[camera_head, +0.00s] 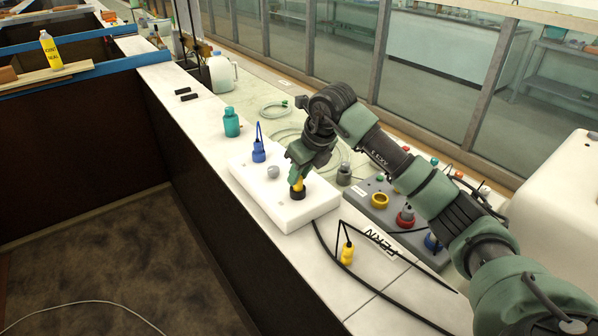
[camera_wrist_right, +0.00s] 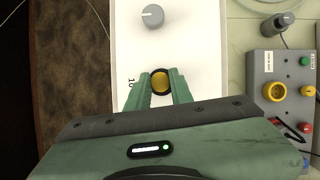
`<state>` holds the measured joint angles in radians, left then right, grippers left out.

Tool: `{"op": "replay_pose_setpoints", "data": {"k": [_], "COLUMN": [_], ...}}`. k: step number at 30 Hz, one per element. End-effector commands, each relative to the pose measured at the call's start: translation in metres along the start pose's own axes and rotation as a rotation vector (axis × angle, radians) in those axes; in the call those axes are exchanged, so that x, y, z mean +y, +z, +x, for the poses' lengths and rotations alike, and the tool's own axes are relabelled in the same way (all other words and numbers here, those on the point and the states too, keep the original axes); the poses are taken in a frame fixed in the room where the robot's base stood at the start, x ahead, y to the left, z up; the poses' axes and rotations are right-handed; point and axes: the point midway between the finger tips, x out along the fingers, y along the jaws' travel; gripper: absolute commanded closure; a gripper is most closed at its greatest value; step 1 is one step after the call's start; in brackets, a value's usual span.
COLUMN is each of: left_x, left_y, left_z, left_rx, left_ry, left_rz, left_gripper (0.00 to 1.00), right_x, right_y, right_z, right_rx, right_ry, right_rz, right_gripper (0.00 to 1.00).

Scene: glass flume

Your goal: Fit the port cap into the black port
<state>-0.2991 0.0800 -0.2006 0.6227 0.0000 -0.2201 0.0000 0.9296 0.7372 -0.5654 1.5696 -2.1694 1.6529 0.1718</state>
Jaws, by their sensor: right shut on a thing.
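The yellow port cap (camera_head: 298,184) is between the fingers of my right gripper (camera_head: 298,178), which is shut on it. The black port (camera_head: 298,194) is on the near right part of the white box, directly under the cap. In the wrist view the cap (camera_wrist_right: 160,83) is a yellow disc, with the port's dark rim (camera_wrist_right: 160,70) showing around it, between the fingertips (camera_wrist_right: 160,90). The cap looks upright and lined up with the port. I cannot tell how deep it sits in it. My left gripper is not in view.
A yellow plug (camera_head: 347,254) on a black cable lies near the front. A grey control box (camera_head: 366,199) stands to the right. A teal bottle (camera_head: 231,123) stands behind left.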

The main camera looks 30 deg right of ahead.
Motion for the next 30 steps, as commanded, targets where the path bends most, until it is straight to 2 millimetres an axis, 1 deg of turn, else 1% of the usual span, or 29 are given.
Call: {"op": "replay_pose_setpoints", "data": {"k": [11,12,14,15,24,26,27,30], "left_x": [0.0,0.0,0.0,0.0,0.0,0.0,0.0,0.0], "left_y": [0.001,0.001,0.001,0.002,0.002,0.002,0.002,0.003], "left_z": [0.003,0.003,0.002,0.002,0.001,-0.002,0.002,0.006], "left_rx": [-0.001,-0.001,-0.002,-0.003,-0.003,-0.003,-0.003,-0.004], "left_ry": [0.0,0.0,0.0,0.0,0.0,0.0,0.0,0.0], "left_rz": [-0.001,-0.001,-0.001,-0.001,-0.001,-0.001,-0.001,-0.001], "left_gripper": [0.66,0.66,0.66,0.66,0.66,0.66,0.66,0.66], "right_x": [0.0,0.0,0.0,0.0,0.0,0.0,0.0,-0.001], "right_y": [-0.002,-0.002,-0.002,-0.002,-0.001,0.001,0.0,0.0], "right_z": [0.005,0.005,0.004,0.004,0.003,-0.001,-0.003,-0.018], "right_rx": [-0.001,-0.001,-0.001,-0.001,-0.001,-0.002,-0.003,-0.006], "right_ry": [0.0,0.0,0.0,0.0,0.0,0.0,0.0,-0.002], "right_rz": [-0.001,0.0,0.0,0.0,0.0,0.0,-0.001,-0.001], "right_gripper": [1.0,0.76,0.59,0.57,0.57,0.57,0.57,0.57]}}
